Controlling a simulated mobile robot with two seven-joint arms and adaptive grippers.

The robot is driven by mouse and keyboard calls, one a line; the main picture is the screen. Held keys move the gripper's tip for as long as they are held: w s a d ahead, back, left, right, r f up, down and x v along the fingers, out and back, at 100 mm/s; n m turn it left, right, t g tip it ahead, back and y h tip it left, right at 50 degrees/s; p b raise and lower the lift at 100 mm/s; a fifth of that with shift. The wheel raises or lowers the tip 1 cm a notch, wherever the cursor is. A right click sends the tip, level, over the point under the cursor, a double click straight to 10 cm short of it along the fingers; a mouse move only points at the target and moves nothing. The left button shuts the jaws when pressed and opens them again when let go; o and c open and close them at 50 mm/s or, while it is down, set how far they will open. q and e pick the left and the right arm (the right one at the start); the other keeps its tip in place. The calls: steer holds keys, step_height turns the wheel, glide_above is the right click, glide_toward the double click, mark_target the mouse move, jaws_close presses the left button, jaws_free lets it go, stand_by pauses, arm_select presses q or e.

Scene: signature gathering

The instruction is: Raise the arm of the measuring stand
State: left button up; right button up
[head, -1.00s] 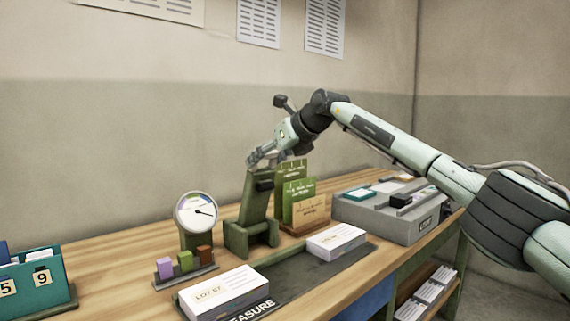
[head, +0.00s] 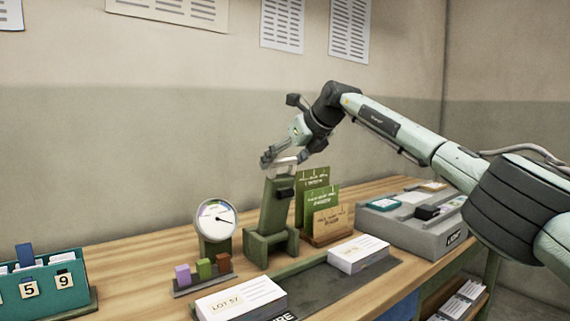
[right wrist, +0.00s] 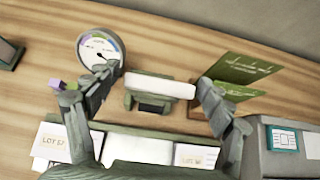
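The measuring stand is a green block-footed stand (head: 271,243) with a thick green arm (head: 274,207) rising from it, leaning slightly right. A pale bar (head: 285,165) crosses the arm's top; from above it shows in the right wrist view (right wrist: 159,87). A round dial gauge (head: 215,219) stands left of the stand. My right gripper (head: 283,158) is at the arm's top. In the right wrist view its fingers (right wrist: 155,105) are wide apart, one on each side of the bar, with gaps visible at both ends. My left gripper is not in view.
Coloured blocks (head: 203,268) sit before the dial. White card stacks (head: 240,298) and (head: 358,254) lie on the dark mat (head: 310,284). Green and tan cards (head: 318,195) stand close right of the stand, with a grey box (head: 405,229) beyond. A teal numbered holder (head: 75,268) is at left.

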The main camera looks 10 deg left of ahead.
steer(key=shift+d+f, duration=0.1)
steer(key=shift+f, duration=0.1)
steer(key=v, duration=1.2)
steer(key=x, duration=1.2)
steer(key=shift+f, duration=0.1)
steer(key=shift+d+f, duration=0.1)
steer(key=shift+s, duration=0.25)
steer(key=shift+w, duration=0.1)
